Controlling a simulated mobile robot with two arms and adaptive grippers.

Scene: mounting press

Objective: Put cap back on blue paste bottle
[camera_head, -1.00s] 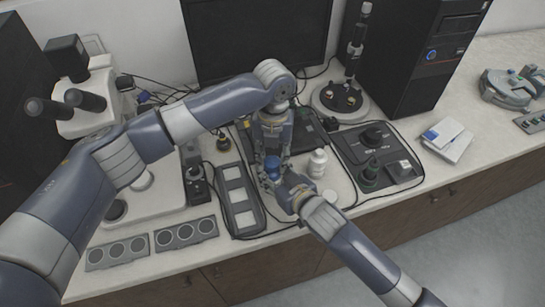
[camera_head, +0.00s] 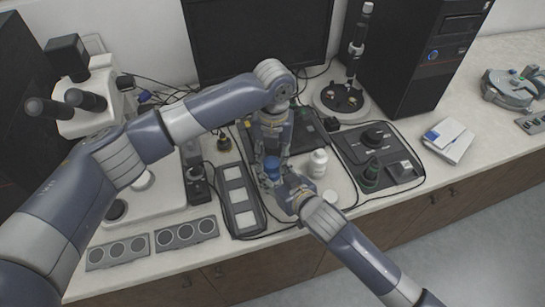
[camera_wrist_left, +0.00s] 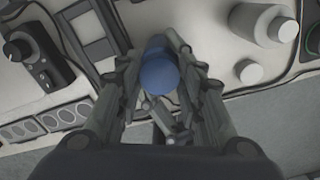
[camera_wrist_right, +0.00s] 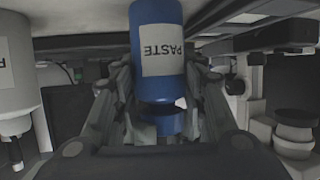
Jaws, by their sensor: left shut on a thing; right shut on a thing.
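The blue paste bottle (camera_wrist_right: 158,50), labelled PASTE, appears inverted in the right wrist view. My right gripper (camera_wrist_right: 162,88) is shut on it near its neck end. The blue cap (camera_wrist_right: 160,124) shows at that neck end, with a narrow pale gap between it and the bottle body; I cannot tell if they touch. My left gripper (camera_head: 273,155) comes down from above and is shut on the cap, which shows as a blue round end (camera_wrist_left: 158,74) between its fingers. The right gripper (camera_head: 277,186) reaches in from the lower right. The fingers hide much of the contact.
A white bottle (camera_head: 318,163) stands just right of the grippers, with a white disc (camera_head: 330,197) near it. A long tray (camera_head: 239,201) lies left.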

